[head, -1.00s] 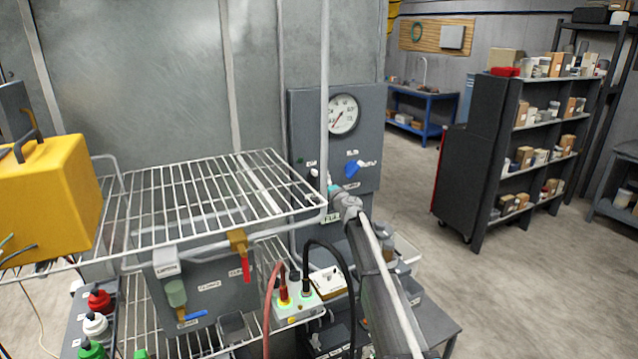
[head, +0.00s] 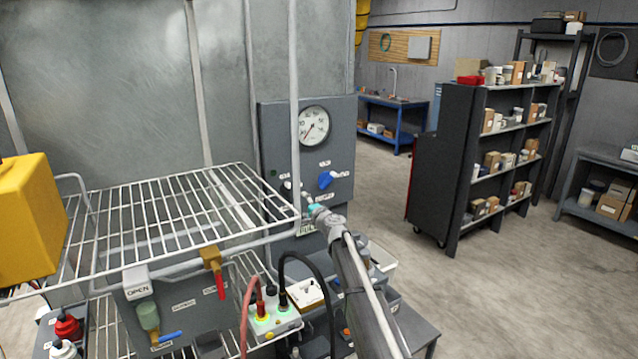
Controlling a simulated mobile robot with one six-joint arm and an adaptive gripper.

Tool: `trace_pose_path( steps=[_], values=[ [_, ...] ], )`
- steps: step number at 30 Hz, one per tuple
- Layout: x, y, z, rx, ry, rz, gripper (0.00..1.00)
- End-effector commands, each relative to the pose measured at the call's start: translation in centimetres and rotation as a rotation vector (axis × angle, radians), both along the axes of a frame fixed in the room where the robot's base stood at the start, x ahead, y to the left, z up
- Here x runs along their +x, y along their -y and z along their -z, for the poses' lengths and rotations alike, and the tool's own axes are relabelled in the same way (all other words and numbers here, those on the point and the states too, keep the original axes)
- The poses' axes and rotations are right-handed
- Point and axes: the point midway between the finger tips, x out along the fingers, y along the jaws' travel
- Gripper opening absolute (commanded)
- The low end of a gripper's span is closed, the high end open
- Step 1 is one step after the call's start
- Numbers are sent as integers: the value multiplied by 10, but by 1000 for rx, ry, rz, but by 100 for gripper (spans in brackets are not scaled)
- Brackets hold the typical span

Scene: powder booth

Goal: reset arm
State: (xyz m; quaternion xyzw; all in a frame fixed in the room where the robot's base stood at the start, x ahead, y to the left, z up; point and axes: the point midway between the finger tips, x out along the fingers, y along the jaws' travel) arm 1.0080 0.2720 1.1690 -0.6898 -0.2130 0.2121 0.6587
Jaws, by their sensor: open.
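My arm (head: 352,275) reaches up from the bottom edge, right of centre, in the head view. It leans to the upper left and ends in a grey joint with a teal cap (head: 316,208). That joint overlaps the lower part of the grey gauge panel (head: 262,130) in the picture; I cannot tell whether they touch. No gripper fingers can be made out, and nothing held by my arm shows.
A wire rack (head: 165,215) fills the left, with a yellow box (head: 25,220) on it. Below are a red-handled valve (head: 219,286) and a cable connector box (head: 270,322). A dark shelf unit (head: 440,165) stands right. Open floor (head: 500,310) lies at lower right.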

Motion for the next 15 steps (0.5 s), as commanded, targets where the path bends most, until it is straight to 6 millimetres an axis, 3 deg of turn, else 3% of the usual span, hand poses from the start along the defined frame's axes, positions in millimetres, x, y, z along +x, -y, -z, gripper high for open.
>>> trace_pose_path(
  steps=[8,15],
  values=[
    [-62,17,21,-205,17,-126,100],
    [-144,46,64,-496,-23,-298,100]
  ],
)
